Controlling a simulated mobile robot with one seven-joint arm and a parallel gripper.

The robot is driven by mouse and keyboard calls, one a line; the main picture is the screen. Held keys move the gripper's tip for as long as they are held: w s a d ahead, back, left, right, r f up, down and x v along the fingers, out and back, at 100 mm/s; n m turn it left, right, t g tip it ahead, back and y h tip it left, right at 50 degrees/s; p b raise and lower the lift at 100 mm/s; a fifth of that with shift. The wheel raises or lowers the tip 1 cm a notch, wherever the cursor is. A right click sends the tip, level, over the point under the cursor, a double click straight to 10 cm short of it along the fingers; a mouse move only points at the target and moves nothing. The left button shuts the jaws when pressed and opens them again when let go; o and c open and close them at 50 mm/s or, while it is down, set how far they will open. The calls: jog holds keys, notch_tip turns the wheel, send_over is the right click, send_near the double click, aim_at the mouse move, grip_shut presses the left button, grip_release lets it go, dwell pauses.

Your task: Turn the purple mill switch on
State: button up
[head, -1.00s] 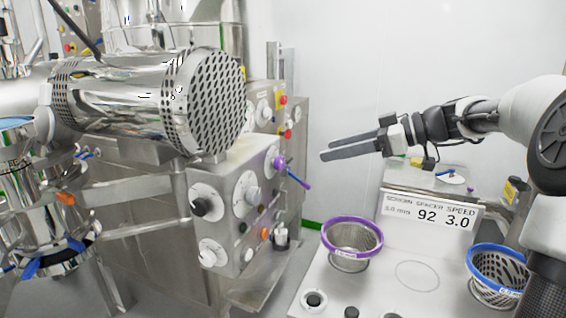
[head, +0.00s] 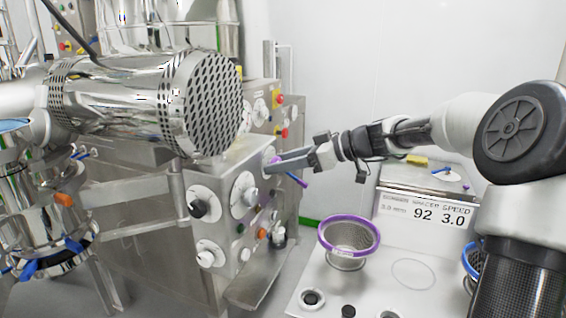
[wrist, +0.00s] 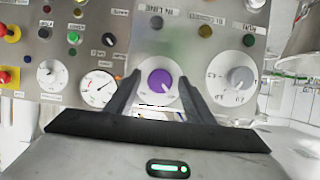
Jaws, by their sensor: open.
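The purple mill switch (wrist: 161,82) is a round knob on a white disc on the steel panel. In the wrist view it sits between the two fingers of my gripper (wrist: 158,76), one on each side, with a gap visible around the knob. In the head view the purple switch (head: 273,160) is partly hidden behind my gripper (head: 268,166), whose fingertips are at the panel. A thin purple and blue rod (head: 297,180) slants down right from there. My gripper is open and holds nothing. Whether a finger touches the knob, I cannot tell.
A grey knob (wrist: 239,81) is right of the switch; a gauge (wrist: 98,87) is left of it. A large perforated steel drum (head: 205,103) overhangs the panel's left side. A purple-rimmed basket (head: 348,250) stands on the bench below my arm.

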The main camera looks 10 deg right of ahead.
jog(key=shift+c, duration=0.2)
jog(key=c, duration=1)
jog(key=shift+w+d+f+m+g+y+p, duration=0.15)
jog(key=shift+m+g+y+p, duration=0.75)
jog(key=shift+m, duration=1.35)
jog(key=shift+w+d+f+m+g+y+p, duration=0.1)
jog(key=shift+m+g+y+p, duration=0.4)
jog(key=shift+m+y+p, duration=1.2)
jog(key=shift+w+d+f+m+g+y+p, duration=0.15)
jog(key=shift+m+g+y+p, duration=0.35)
jog(key=shift+m, duration=2.25)
jog(key=shift+a, duration=0.1)
